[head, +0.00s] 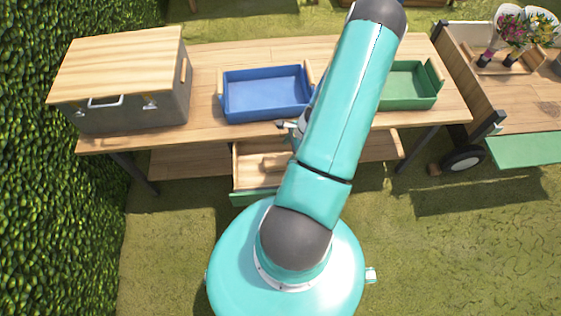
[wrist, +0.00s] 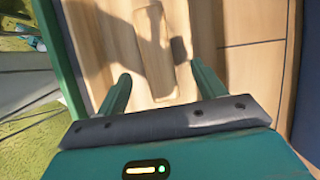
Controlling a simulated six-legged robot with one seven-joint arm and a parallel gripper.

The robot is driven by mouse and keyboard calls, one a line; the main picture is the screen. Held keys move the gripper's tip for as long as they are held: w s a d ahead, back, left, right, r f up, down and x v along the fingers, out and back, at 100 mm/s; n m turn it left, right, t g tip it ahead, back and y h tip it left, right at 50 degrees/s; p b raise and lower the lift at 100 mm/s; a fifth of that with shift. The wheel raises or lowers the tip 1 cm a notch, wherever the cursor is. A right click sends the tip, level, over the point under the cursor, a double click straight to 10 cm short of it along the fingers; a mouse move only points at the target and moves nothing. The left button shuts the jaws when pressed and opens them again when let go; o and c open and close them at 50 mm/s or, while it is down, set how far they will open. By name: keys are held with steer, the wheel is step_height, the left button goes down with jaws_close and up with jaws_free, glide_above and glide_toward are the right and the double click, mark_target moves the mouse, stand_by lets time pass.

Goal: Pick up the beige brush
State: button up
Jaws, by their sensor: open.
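The beige brush (wrist: 155,50) lies in the open wooden drawer (wrist: 105,25), seen in the wrist view as a long pale wooden piece. It also shows in the head view (head: 274,162), in the drawer (head: 250,180) under the table's front edge, partly behind my arm. My gripper (wrist: 160,68) is open, with its two green fingers on either side of the brush's line in the wrist view. I cannot tell whether the fingers touch it or how high they are above it. In the head view my arm hides most of the gripper.
A blue tray (head: 265,98) and a green tray (head: 408,92) stand on the wooden table (head: 205,75). A grey box with a wooden lid (head: 125,65) stands at left. A hedge (head: 60,180) borders the left; a cart with flowers (head: 515,105) stands right. Grass lies open at lower right.

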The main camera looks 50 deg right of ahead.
mark_target(283, 159)
steer(key=x, duration=0.3)
steer(key=shift+a+f, duration=0.1)
steer(key=shift+f, duration=0.05)
steer(key=shift+x, duration=2.75)
steer(key=shift+s+a, duration=0.1)
steer(key=shift+s, duration=0.05)
steer(key=shift+c, duration=0.2)
steer(key=c, duration=1.1)
